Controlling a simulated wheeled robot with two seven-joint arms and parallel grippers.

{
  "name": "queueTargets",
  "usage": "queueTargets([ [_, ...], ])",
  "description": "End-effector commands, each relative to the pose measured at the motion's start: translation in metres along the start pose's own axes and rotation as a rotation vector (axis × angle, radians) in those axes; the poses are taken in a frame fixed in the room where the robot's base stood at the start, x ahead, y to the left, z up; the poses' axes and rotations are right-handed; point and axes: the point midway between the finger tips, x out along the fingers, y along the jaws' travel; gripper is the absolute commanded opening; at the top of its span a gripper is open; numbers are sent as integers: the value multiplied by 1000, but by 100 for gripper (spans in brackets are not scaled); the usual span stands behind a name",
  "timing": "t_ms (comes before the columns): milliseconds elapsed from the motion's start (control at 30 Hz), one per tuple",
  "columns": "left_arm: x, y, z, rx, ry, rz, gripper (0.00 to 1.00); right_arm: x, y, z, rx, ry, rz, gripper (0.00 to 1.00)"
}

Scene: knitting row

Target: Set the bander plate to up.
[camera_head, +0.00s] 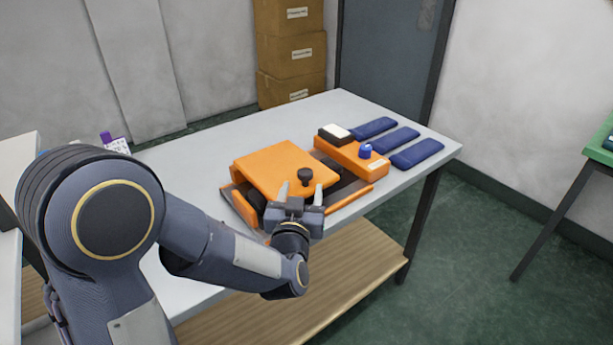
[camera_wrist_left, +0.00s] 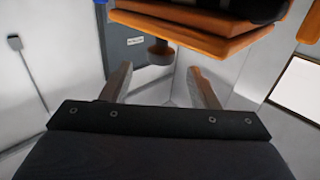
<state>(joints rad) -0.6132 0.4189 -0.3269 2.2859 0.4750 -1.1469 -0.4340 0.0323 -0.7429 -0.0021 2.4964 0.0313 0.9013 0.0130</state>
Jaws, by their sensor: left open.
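The bander plate (camera_head: 278,167) is an orange slab on an orange and dark machine on the white table. It is tilted, and a black knob (camera_head: 305,177) stands on its near right part. My left gripper (camera_head: 299,190) is open and empty at the near side of the plate, close to the knob. In the left wrist view the two fingers (camera_wrist_left: 160,85) are spread, with the knob (camera_wrist_left: 160,52) ahead between and beyond them. The plate (camera_wrist_left: 195,35) fills the top of that view. I cannot tell whether a finger touches the knob. My right gripper is not in view.
An orange control box (camera_head: 350,157) with a white switch and a blue knob (camera_head: 366,150) stands right of the machine. Several blue pads (camera_head: 417,153) lie beyond it on the table (camera_head: 190,184). Stacked cardboard boxes (camera_head: 291,50) stand behind the table.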

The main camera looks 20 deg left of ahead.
Motion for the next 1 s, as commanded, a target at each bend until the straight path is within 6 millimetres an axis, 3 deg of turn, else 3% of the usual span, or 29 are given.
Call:
queueTargets([
  [400,61,-1,-2,-1,0,-2,55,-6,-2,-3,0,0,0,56],
  [800,71,-1,-1,-2,-1,0,55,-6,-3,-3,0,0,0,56],
  [1000,70,-1,-1,-3,-1,0,28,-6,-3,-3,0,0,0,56],
])
